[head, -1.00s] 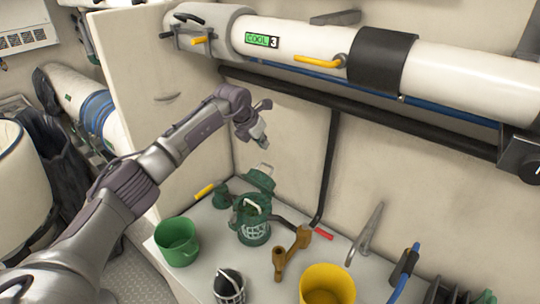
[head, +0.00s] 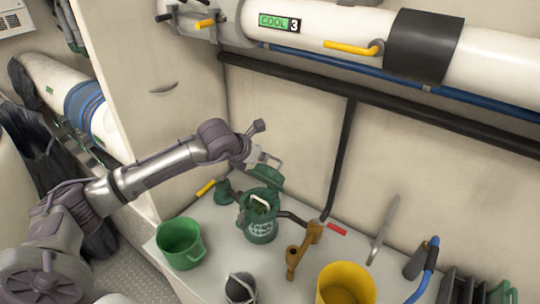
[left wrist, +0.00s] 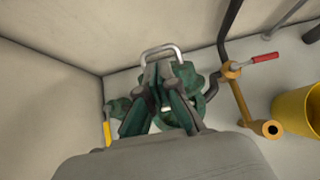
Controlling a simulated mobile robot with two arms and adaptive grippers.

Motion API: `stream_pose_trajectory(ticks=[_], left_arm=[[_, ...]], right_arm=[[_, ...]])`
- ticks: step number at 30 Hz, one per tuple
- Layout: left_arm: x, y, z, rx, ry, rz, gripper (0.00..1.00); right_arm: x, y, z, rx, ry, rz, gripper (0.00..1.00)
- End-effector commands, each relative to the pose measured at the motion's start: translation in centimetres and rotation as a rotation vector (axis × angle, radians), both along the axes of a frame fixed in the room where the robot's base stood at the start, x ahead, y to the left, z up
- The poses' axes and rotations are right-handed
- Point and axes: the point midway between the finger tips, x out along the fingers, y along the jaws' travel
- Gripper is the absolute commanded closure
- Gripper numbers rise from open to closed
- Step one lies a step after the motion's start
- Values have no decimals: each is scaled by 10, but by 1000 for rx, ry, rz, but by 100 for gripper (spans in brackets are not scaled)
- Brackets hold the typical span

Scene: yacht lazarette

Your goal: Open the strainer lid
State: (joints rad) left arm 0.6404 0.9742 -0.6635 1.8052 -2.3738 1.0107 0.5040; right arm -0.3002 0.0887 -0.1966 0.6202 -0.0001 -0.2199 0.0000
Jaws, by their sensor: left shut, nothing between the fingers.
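The green strainer (head: 262,226) stands on the white counter, with a pale basket handle showing in its open top. Its green lid (head: 266,180) is tilted up at the back of the body, with a bare metal loop handle (head: 270,158) at its upper edge. The loop also shows in the left wrist view (left wrist: 162,50). My left gripper (head: 256,156) is shut and empty, close to the lid and its loop. Whether it touches them I cannot tell. In the left wrist view its fingers (left wrist: 160,75) cover part of the strainer. My right gripper is not in view.
A green mug (head: 180,245) stands left of the strainer, and a dark basket (head: 240,288) stands in front. A brass valve with a red handle (head: 303,250) and a yellow bucket (head: 345,288) are to the right. A wall panel (head: 160,110) rises behind my left arm.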

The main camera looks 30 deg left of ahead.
Motion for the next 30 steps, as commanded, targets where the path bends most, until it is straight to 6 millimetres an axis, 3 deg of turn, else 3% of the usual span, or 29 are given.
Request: stream_pose_trajectory(ticks=[6,12,30], left_arm=[[26,-4,-23,-1,1,0,100],[35,-5,-34,1,0,-1,100],[43,-7,-33,5,44,-1,100]], right_arm=[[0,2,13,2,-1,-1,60],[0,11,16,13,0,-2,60],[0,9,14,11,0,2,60]])
